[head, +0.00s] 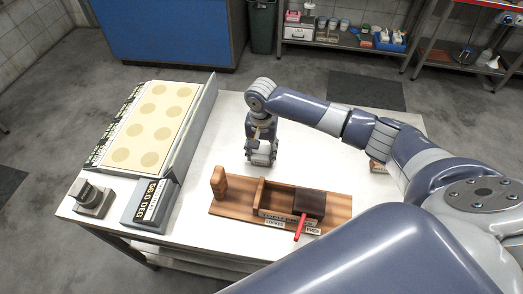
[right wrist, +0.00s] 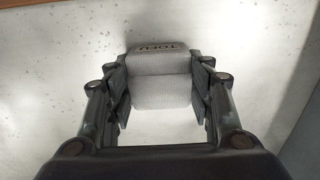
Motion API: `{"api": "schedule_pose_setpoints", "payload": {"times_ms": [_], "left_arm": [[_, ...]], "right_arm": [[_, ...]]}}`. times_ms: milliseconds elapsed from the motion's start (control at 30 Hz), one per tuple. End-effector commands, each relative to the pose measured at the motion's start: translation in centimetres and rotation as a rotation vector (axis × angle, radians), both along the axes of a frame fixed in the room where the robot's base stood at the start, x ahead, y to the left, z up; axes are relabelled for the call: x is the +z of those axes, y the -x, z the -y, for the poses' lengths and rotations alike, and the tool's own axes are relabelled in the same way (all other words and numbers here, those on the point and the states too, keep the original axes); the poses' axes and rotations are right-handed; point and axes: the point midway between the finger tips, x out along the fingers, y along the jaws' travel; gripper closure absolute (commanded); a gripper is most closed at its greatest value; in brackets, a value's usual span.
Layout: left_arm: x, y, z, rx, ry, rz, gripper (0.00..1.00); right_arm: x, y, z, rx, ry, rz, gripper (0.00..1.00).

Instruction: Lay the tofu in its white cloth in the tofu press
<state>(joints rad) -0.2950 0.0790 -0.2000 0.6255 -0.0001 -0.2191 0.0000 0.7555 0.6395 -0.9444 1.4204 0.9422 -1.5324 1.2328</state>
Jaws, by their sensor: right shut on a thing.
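The tofu in its pale cloth (right wrist: 162,82), a soft-cornered block with a dark TOFU label on top, is between the fingers of my right gripper (right wrist: 162,88) in the right wrist view. In the head view my right gripper (head: 261,158) points down over the white table, behind the tofu press, and hides most of the block. I cannot tell whether the block touches the table. The tofu press (head: 233,209) is a wooden board with an open trough, an upright wooden block at left, a dark block at right and a red lever (head: 300,227). My left gripper is out of view.
A grey labelled box (head: 150,206) and a dark grey device (head: 91,198) stand at the front left. A small box (head: 378,167) is partly hidden by my right arm. White table (head: 222,150) is bare around the gripper.

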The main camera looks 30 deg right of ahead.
Motion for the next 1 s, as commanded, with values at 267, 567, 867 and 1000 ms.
{"api": "schedule_pose_setpoints", "payload": {"times_ms": [267,567,867,1000], "left_arm": [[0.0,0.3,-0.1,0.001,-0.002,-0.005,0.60],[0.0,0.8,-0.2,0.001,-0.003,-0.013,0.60],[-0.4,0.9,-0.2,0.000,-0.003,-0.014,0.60],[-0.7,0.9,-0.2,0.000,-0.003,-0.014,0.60]], "right_arm": [[-0.3,0.0,0.0,0.000,-0.001,-0.001,0.34],[-0.2,0.0,0.0,0.000,0.000,0.000,0.32],[2.7,-0.1,0.0,0.002,-0.003,0.003,0.32],[5.8,-0.1,0.0,0.001,-0.001,0.004,0.32]]}}
